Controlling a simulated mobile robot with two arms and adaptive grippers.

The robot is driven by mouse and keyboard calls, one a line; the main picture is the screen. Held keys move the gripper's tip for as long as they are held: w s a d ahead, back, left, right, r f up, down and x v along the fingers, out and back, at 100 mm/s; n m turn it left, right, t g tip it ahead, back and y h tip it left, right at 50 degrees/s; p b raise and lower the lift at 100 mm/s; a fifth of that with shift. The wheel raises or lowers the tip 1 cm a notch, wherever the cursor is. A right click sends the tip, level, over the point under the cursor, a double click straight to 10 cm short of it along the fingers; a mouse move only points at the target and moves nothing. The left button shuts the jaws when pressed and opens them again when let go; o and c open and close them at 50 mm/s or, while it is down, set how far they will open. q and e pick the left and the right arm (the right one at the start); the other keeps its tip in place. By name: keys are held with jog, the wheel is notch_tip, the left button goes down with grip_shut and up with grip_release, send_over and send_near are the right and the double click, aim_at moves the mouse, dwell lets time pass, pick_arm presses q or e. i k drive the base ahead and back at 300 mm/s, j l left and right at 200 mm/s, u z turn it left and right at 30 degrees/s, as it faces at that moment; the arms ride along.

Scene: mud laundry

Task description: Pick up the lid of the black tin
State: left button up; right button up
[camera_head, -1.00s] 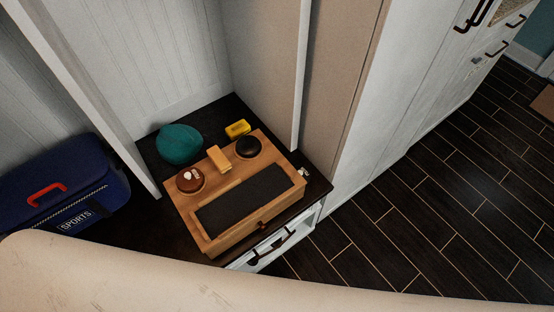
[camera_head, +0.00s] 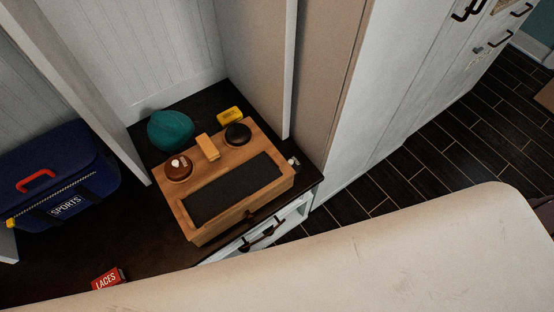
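The black tin (camera_head: 238,134) is a small round dark tin. It sits in the back right corner of a wooden shoe-care box (camera_head: 180,212) on the dark bench top. Its lid appears to be on top, but the seam is too small to make out. A brown tin (camera_head: 178,168) with a pale mark on top sits at the box's left. A tan block (camera_head: 208,147) lies between the two tins. Neither of my grippers is in view.
A teal rounded object (camera_head: 171,130) and a yellow item (camera_head: 229,115) are behind the box. A blue sports bag (camera_head: 62,172) stands left, and a red laces box (camera_head: 107,278) lies in front. A white divider and tall cabinet (camera_head: 400,85) close off the right. A large pale surface covers the bottom.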

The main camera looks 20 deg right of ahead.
aim_at(295, 162)
jog(key=l+u, duration=0.2)
jog(key=l, duration=0.35)
jog(key=k+l+u, duration=0.2)
jog(key=l, duration=0.3)
jog(key=l+u, duration=0.15)
jog(key=l, duration=0.4)
jog(key=k+l+u, duration=0.2)
jog(key=l, duration=0.35)
jog(key=i, duration=0.1)
